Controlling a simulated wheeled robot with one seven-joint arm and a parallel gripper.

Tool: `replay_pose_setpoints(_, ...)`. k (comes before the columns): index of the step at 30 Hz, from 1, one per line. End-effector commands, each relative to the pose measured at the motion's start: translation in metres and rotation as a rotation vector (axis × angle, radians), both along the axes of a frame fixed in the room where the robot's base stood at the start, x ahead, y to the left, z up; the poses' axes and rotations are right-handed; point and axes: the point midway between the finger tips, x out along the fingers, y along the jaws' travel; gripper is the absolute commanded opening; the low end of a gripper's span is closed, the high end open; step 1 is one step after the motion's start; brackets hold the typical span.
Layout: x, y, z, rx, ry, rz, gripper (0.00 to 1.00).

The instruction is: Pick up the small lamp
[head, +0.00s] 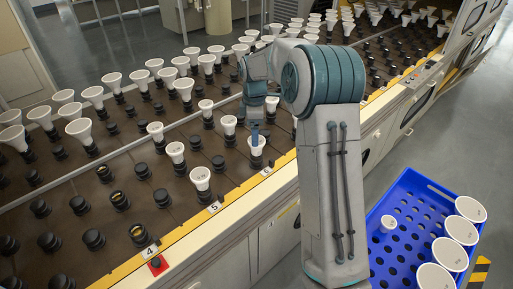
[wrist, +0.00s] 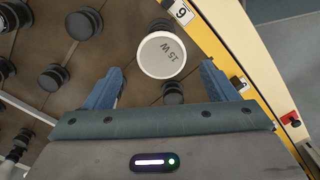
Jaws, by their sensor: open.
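A small white lamp (head: 256,145) stands in a black socket near the front edge of the rack, by the number 6 tag. In the wrist view its round face (wrist: 162,55) reads "15 W" and it lies ahead of and between my two blue fingers. My gripper (wrist: 161,72) is open, with nothing held. In the head view, my gripper (head: 255,130) hangs just over this lamp, and my arm hides part of the area. I cannot tell whether a finger touches the lamp. Other small lamps (head: 200,178) stand in sockets to the left.
Larger white lamps (head: 80,129) fill rows farther back on the brown rack (head: 128,181). Several black sockets (head: 94,239) at the front left are empty. A blue crate (head: 406,190) at the right holds a small lamp (head: 388,223) and several large ones (head: 470,208). A yellow edge (head: 185,229) runs along the rack.

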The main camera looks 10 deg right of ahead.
Motion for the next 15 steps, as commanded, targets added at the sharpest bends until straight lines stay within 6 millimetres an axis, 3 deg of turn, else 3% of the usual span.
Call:
replay_pose_setpoints(8,-0.002,-0.002,-0.023,-0.001,0.002,-0.001,0.79)
replay_pose_setpoints(15,-0.004,-0.008,-0.058,0.0,0.002,0.0,0.79)
